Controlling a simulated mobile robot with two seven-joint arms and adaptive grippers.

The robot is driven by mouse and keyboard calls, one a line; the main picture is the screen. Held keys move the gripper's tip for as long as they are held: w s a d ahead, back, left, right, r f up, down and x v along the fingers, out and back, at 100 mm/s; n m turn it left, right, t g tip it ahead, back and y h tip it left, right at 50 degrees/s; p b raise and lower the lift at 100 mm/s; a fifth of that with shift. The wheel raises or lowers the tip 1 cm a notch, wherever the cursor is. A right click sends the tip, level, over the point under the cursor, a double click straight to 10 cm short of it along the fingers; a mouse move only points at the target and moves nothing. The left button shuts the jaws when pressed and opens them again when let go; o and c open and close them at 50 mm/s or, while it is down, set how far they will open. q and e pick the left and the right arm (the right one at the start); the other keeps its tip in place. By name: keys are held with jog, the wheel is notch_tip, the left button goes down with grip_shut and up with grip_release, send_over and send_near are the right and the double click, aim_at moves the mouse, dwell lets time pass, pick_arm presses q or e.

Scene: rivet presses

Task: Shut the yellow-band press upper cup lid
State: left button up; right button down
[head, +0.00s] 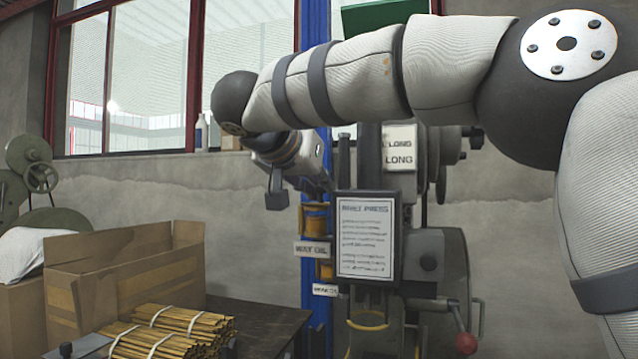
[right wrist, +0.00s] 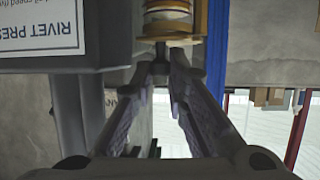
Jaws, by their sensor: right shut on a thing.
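The rivet press (head: 432,262) stands right of centre in the head view, with a yellowish band (head: 367,322) low on it. The amber upper cup (head: 316,220) hangs at its left side, above a "WAY OIL" label. My right gripper (head: 325,187) reaches down to the top of this cup from the upper left. In the right wrist view, the right gripper's fingertips (right wrist: 160,67) are closed together on a small dark knob at the end of the brass and amber cup (right wrist: 167,22). The fingers hide much of the lid, and I cannot tell how far it is open. My left gripper is out of view.
A lower amber cup (head: 325,270) sits under the upper one. The press sign (head: 364,238) is close on the right, and a blue post (head: 315,120) stands behind. A cardboard box (head: 130,278) and tied brass rods (head: 175,330) occupy the dark table at left.

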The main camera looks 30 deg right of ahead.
jog(key=shift+a+f+m+g+h, duration=0.15)
jog(key=shift+a+m+g+h, duration=0.2)
jog(key=shift+m+g+h, duration=0.45)
jog(key=shift+a+m+g+b, duration=0.15)
jog(key=shift+m+g+b, duration=0.2)
jog(key=shift+m+g, duration=0.45)
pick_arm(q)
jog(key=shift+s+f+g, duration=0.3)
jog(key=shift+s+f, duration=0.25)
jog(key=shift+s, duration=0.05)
pick_arm(e)
jog(key=shift+s, duration=0.1)
jog(key=shift+m+g, duration=0.3)
jog(key=c, duration=1.8)
grip_release()
jog(key=v, duration=0.7)
jog(key=shift+s+a, duration=0.15)
jog(key=shift+a, duration=0.2)
